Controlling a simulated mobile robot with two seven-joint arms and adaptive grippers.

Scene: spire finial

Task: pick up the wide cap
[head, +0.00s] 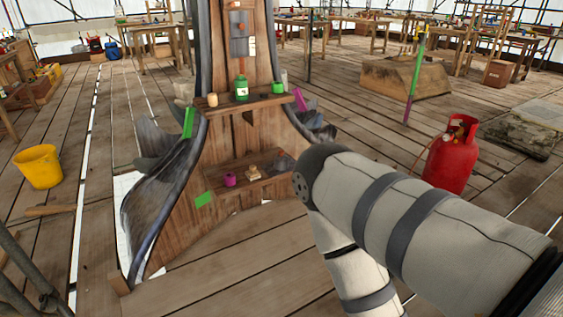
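I cannot tell for sure which thing is the wide cap. On the upper shelf (262,101) of the wooden spire stand a small tan piece (212,100), a green jar (241,88) with a pale label, and a short, wide green piece (278,88) at the right end. On the lower shelf sit a magenta piece (230,179) and a small yellowish piece (252,172). My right arm comes in from the right, bends in front of the lower shelf's right end and runs down out of the frame. Neither gripper shows.
The spire's grey flared sides (160,195) curve out to the floor. A red gas cylinder (450,158) stands to the right, a yellow bucket (39,167) to the left. A green pole (417,75) rises by a wooden block (385,78). Plank floor before the spire is clear.

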